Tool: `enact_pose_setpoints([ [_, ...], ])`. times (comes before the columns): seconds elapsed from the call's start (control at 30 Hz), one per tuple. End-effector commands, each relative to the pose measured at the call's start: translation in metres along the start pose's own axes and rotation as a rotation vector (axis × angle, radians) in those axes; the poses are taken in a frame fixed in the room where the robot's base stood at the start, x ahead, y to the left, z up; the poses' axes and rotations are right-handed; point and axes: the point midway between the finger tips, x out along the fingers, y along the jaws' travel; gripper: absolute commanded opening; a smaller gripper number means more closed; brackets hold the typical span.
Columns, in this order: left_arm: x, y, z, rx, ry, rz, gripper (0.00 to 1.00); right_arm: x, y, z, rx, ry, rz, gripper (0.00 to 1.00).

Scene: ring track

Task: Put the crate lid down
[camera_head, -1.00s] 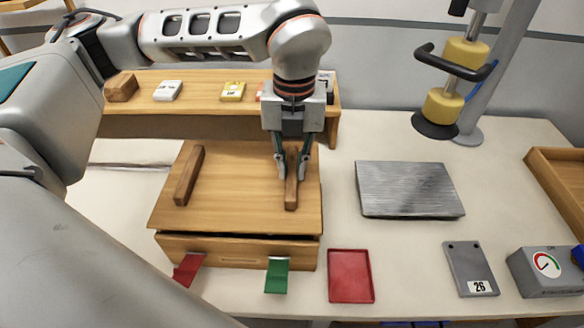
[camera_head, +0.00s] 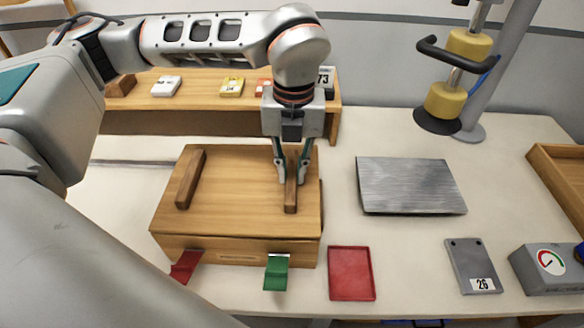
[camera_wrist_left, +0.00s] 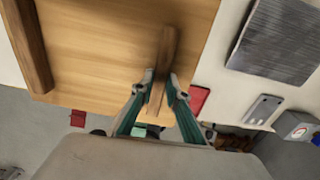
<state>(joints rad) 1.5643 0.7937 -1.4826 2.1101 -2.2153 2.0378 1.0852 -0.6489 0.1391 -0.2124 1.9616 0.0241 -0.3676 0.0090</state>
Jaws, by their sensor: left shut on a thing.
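The wooden crate lid (camera_head: 240,200) lies over the crate (camera_head: 238,250), and no dark gap shows along the front edge. Two dark wooden bars stand on the lid, a left bar (camera_head: 190,178) and a right bar (camera_head: 291,196). My left gripper (camera_head: 291,180) points down and is shut on the right bar. In the left wrist view its fingers (camera_wrist_left: 161,92) are on both sides of that bar. A red latch (camera_head: 186,265) and a green latch (camera_head: 277,272) hang folded out at the crate's front. My right gripper is not in view.
A wooden shelf (camera_head: 200,88) with small labelled blocks stands behind the crate. A metal plate (camera_head: 410,185), a red tray (camera_head: 351,273), a grey tag (camera_head: 472,268) and a gauge box (camera_head: 545,268) lie to the right. A post with yellow weights (camera_head: 443,100) stands at the back right.

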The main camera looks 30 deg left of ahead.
Motion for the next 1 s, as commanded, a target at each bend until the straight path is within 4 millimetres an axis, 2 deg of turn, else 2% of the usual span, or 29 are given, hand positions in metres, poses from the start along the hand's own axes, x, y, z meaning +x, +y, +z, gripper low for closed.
enact_pose_setpoints([
  [0.03,-0.001,0.0,0.0,0.0,-0.001,0.0,0.23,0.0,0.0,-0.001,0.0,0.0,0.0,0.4],
  [0.07,-0.001,0.0,0.0,0.0,-0.001,0.0,0.3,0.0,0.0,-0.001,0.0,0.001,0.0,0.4],
  [0.1,-0.001,0.0,0.0,0.0,-0.001,0.0,0.32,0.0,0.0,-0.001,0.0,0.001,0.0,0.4],
  [0.4,-0.001,0.0,0.0,0.0,-0.001,0.0,0.32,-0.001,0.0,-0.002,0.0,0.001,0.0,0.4],
  [0.57,-0.009,0.0,0.0,0.0,-0.001,-0.001,0.32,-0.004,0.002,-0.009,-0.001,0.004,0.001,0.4],
  [0.67,-0.019,0.0,0.0,0.0,-0.001,0.0,0.32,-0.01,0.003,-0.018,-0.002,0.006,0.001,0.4],
  [1.0,-0.09,-0.001,0.0,0.0,-0.005,-0.003,0.32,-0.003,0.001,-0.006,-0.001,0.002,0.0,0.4],
])
